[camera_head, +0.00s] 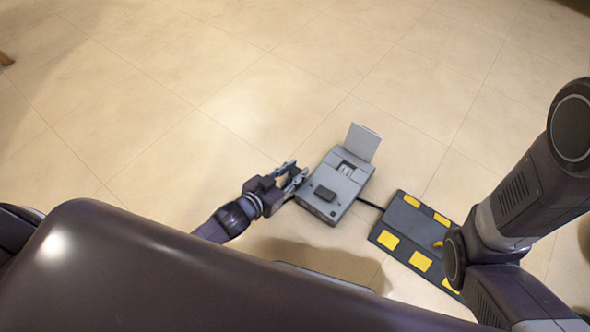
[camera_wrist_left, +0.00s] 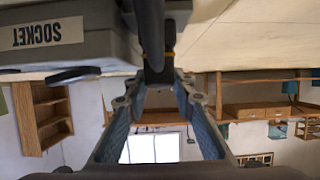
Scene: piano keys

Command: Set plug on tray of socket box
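The grey socket box (camera_head: 322,208) stands on the floor in the head view, with a raised flap (camera_head: 362,141) at its far end. A small black block (camera_head: 325,193), possibly the plug, sits on its near part. My left gripper (camera_head: 299,172) is just left of the box, fingers apart with a gap between them. In the left wrist view, the box side with an upside-down SOCKET label (camera_wrist_left: 45,34) is at upper left. A dark upright piece shows beyond the fingertips (camera_wrist_left: 157,84); I cannot tell what it is. My right gripper is out of view.
A dark board (camera_head: 397,219) with several yellow patches lies right of the box, joined to it by a black cable (camera_head: 370,204). My right arm covers part of the board. The tiled floor (camera_head: 200,90) beyond the box is clear.

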